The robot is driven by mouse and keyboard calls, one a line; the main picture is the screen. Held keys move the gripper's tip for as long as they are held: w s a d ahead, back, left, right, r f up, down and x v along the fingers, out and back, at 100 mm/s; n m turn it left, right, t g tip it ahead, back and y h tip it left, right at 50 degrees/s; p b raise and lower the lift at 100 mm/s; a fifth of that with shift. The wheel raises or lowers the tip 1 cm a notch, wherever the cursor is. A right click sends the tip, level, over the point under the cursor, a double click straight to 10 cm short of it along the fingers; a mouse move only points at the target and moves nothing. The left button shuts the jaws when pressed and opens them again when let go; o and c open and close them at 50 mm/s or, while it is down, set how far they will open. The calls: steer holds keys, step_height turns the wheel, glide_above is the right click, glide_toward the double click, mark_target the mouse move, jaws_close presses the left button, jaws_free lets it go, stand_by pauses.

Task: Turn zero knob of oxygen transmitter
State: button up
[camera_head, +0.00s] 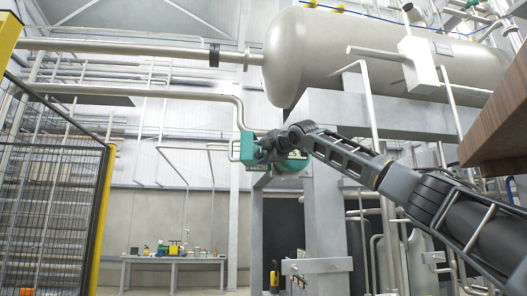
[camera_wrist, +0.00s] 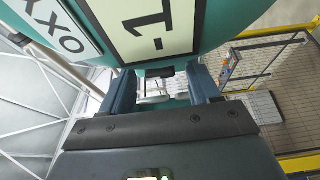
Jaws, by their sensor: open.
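The oxygen transmitter is a teal housing (camera_head: 291,166) on a grey column in the head view, partly covered by my gripper (camera_head: 268,148). In the wrist view the teal transmitter (camera_wrist: 225,25) fills the top, very close, with a pale display reading "-1" and a white label that is cut off. My gripper (camera_wrist: 162,78) is open, its two dark blue fingers reaching up to the housing's lower edge. A small dark part (camera_wrist: 166,69) shows between the fingers under that edge; it may be the zero knob, but I cannot tell. I see no clear contact.
A large grey tank (camera_head: 340,55) and pipes lie above and behind. A mesh fence with yellow posts (camera_head: 101,215) stands at the left. A bench (camera_head: 175,260) with small items is far back. A brown slab (camera_head: 500,110) juts in at the right.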

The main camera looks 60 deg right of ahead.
steer(key=c, duration=1)
steer(key=shift+f, duration=0.1)
steer(key=shift+c, duration=0.2)
steer(key=shift+f+m, duration=0.1)
steer(key=shift+m, duration=0.2)
steer(key=shift+w+f+m+t+b, duration=0.1)
steer(key=shift+m+t+b, duration=0.2)
steer(key=shift+m, duration=0.2)
steer(key=m, duration=0.1)
steer(key=m+h+b, duration=0.1)
steer(key=m, duration=0.1)
steer(key=shift+a+f+t, duration=0.15)
steer(key=shift+f+t, duration=0.05)
steer(key=shift+t, duration=0.2)
steer(key=m+h+b, duration=0.1)
steer(key=m, duration=0.3)
steer(key=shift+w+h, duration=0.1)
steer(key=shift+h, duration=0.3)
steer(key=shift+m+h+b, duration=0.45)
steer(key=shift+m+h, duration=0.15)
steer(key=shift+m, duration=0.7)
steer(key=shift+r+m, duration=0.1)
steer(key=shift+m, duration=0.2)
